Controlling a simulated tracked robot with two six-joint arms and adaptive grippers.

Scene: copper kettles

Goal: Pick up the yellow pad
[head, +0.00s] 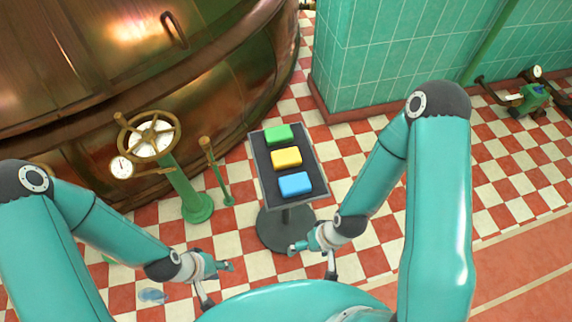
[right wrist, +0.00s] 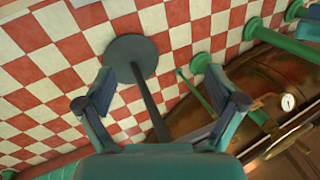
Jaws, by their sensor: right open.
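The yellow pad (head: 286,157) lies in the middle of a dark tray (head: 311,160) on a stand, between a green pad (head: 279,133) and a blue pad (head: 294,184). My right gripper (head: 294,248) is below and in front of the tray, apart from the pads. In the right wrist view its two fingers (right wrist: 165,95) are spread and empty, with the stand's pole between them in the picture. My left gripper (head: 230,266) is low at the left, away from the tray; its fingers are too small to read. The pads are not visible in the right wrist view.
The stand's round base (right wrist: 131,57) rests on the checkered floor. Left of the tray are a green valve post with a brass handwheel (head: 150,134) and a thin green lever post (head: 216,172). A large copper kettle (head: 130,65) fills the back left. A teal tiled wall (head: 390,50) stands behind.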

